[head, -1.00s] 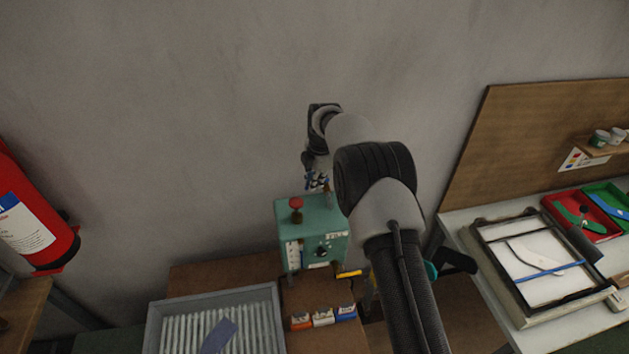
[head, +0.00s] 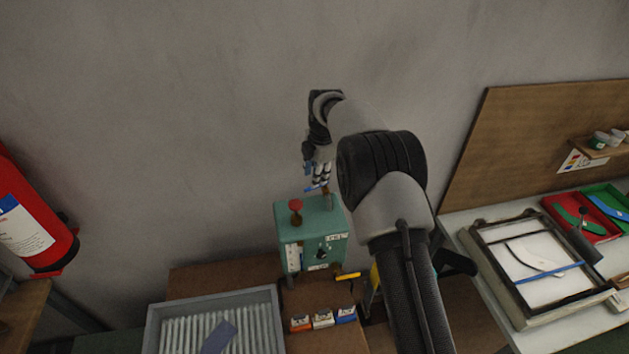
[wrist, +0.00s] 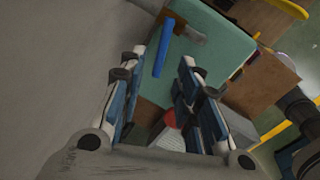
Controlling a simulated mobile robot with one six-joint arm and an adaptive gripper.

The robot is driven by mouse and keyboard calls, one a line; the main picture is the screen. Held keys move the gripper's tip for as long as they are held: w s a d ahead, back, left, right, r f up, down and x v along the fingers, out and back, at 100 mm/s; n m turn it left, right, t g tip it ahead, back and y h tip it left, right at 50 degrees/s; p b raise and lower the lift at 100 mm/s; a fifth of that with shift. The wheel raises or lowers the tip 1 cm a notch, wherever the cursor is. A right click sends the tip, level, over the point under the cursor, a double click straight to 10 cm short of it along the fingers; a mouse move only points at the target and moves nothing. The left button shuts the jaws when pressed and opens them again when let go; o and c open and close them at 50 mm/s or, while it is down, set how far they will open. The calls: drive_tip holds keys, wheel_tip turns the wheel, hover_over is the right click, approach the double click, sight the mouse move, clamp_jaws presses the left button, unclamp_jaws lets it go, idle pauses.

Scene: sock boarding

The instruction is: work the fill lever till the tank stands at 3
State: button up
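The teal tank box (head: 312,215) stands on a brown bench against the wall. It has a red knob (head: 296,206) on top, a pale upright gauge strip (head: 293,257) and a dark dial (head: 322,252) in front. The gauge reading is too small to tell. A blue lever handle (head: 315,188) sits above the box's back right; it also shows in the wrist view (wrist: 163,47). My gripper (head: 319,178) is just above the handle. In the wrist view my gripper (wrist: 163,58) is open, with the blue handle appearing between its fingertips; I cannot tell if they touch it.
A grey ribbed tray (head: 215,295) and small boxes (head: 322,318) lie in front of the tank box. A screen frame (head: 478,250) is on the right table. A fire extinguisher (head: 28,222) hangs at the left. The wall is close behind my gripper.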

wheel_tip(320, 180, up, 7)
drive_tip(key=s, duration=0.1)
drive_tip(key=shift+s+d+r, duration=0.15)
drive_tip(key=shift+s+d, duration=0.05)
drive_tip(key=shift+d, duration=0.15)
idle(1.5)
